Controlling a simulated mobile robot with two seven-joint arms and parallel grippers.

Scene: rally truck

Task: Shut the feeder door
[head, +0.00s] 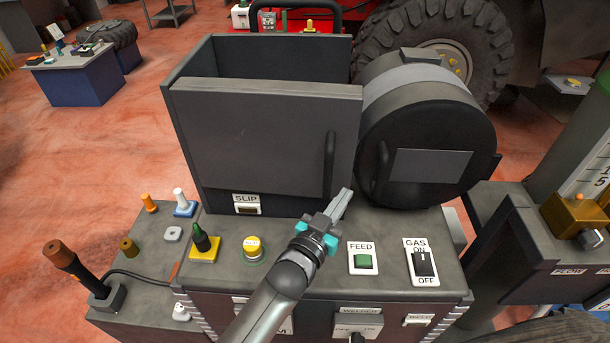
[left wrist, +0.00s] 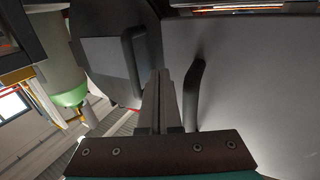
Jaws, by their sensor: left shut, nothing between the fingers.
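The feeder door appears to be the flat grey panel (head: 250,135) on the front of an open-topped dark box, with a vertical bar handle (head: 330,165) near its right edge. Whether a gap remains behind the panel I cannot tell. My left gripper (head: 345,200) is shut and empty, its fingertips just below and right of that handle. In the left wrist view, the shut fingers (left wrist: 163,85) point between the panel's handle (left wrist: 193,95) on the right and a drum handle (left wrist: 133,65) on the left. Contact is not clear. My right gripper is not in view.
A round black drum (head: 425,135) stands close right of the panel. The console top below carries the FEED button (head: 363,258), GAS switch (head: 424,262), yellow knob (head: 253,247) and several levers. A large tyre (head: 440,40) is behind.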

